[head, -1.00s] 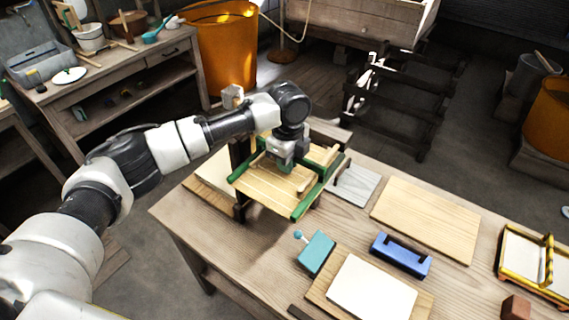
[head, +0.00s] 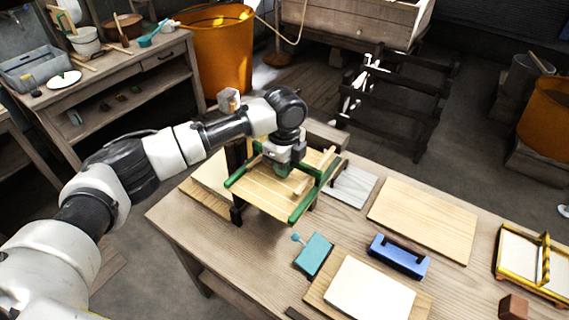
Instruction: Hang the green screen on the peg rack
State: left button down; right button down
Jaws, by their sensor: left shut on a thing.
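The green screen (head: 262,191), a pale slatted panel with green bars at its sides, is at the back left of the workbench in the head view. My left gripper (head: 283,168) is over its far part and shut on it; the fingertips are mostly hidden by the wrist. A dark wooden post (head: 236,152) and a dark foot (head: 237,214) show beside the screen, seemingly parts of the peg rack. The screen and my arm hide most of this stand, so I cannot tell whether the screen touches its pegs. My right gripper is not in view.
On the workbench (head: 220,254) are a grey slatted board (head: 353,186), a plain wooden board (head: 422,218), a blue block with a handle (head: 399,257), a teal box (head: 314,254), a white sheet (head: 370,292) and a yellow-edged frame (head: 505,252). An orange barrel (head: 215,55) stands behind.

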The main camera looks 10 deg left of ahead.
pick_arm(q)
jog(key=shift+f, duration=0.3)
jog(key=c, duration=1.1)
grip_release()
notch_tip(320, 180, up, 10)
jog(key=b, duration=0.3)
jog(key=shift+r, duration=0.4)
